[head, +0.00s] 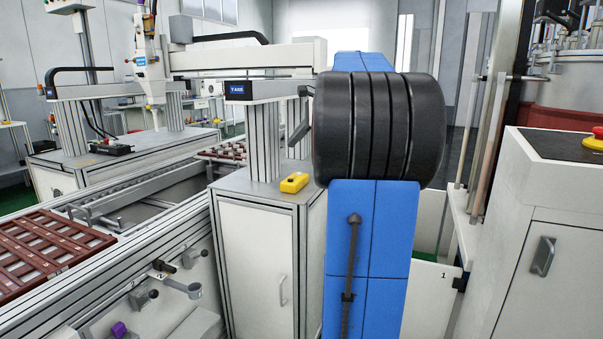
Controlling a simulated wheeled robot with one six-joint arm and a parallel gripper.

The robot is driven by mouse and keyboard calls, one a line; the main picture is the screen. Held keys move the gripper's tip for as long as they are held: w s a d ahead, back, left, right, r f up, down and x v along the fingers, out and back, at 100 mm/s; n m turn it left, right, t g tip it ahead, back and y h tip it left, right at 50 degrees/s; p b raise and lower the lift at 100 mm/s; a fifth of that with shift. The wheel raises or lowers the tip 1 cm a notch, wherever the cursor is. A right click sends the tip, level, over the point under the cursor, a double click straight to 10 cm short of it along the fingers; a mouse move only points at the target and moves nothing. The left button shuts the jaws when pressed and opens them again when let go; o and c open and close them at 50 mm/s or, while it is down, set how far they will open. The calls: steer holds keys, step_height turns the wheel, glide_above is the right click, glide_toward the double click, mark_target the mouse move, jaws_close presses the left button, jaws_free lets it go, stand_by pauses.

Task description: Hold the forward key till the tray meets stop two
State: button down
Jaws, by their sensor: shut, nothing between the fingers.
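A reddish-brown slotted tray (55,252) lies on the conveyor at the left, cut off by the left picture edge. Another reddish-brown tray (222,152) shows farther back, partly hidden by the aluminium posts. A small black-tipped fitting (166,266) sits on the conveyor's near side, beside what looks like a mark "2"; I cannot tell whether it is a stop. A yellow control box (293,182) lies on the white cabinet top; its keys are too small to read. My blue and black arm fills the middle. My gripper is out of view.
The white cabinet (256,262) stands right of the conveyor (150,225). A gantry with a dispensing head (150,65) spans the back. At the right a white machine (545,230) carries a red button (594,140). A purple knob (118,329) sits low on the conveyor side.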

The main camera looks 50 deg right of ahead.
steer(key=d, duration=0.2)
steer(key=d+m, duration=0.1)
steer(key=shift+w+d+r, duration=0.1)
steer(key=shift+d+r, duration=0.1)
steer(key=shift+r, duration=0.15)
steer(key=shift+f, duration=0.1)
glide_above(302, 175)
steer(key=shift+a+f, duration=0.2)
steer(key=shift+f, duration=4.1)
steer(key=shift+f, duration=0.1)
steer(key=shift+f, duration=0.35)
steer(key=shift+s+f, duration=0.2)
steer(key=shift+f, duration=0.2)
steer(key=shift+r, duration=0.85)
